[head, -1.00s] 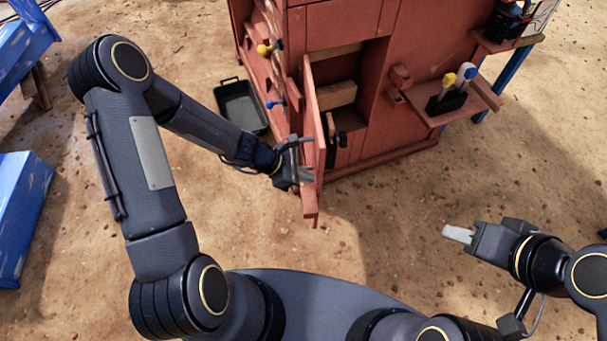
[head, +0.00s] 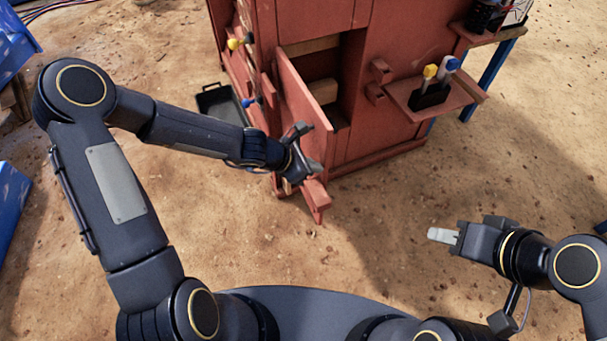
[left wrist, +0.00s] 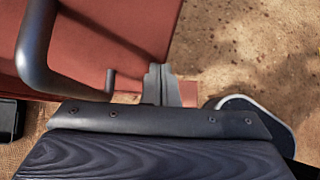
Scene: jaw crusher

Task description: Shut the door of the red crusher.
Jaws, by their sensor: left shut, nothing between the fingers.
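The red crusher (head: 385,110) stands at the top middle of the head view. Its red door (head: 303,108) stands partly open, swung out on its left edge, with its outer face towards my left arm. The dark recess shows to the right of the door. My left gripper (head: 313,168) is shut and empty at the lower outer side of the door. In the left wrist view, the door (left wrist: 120,30) and its dark bar handle (left wrist: 37,45) lie close to the shut fingers; contact cannot be told. My right gripper (head: 443,235) appears shut and empty over the ground.
A shelf (head: 425,95) with yellow and blue-topped levers juts from the crusher's right side. Yellow (head: 234,43) and blue (head: 249,102) knobs stick out at its left. A black tray (head: 222,105) lies beside it. Bare ground lies in front.

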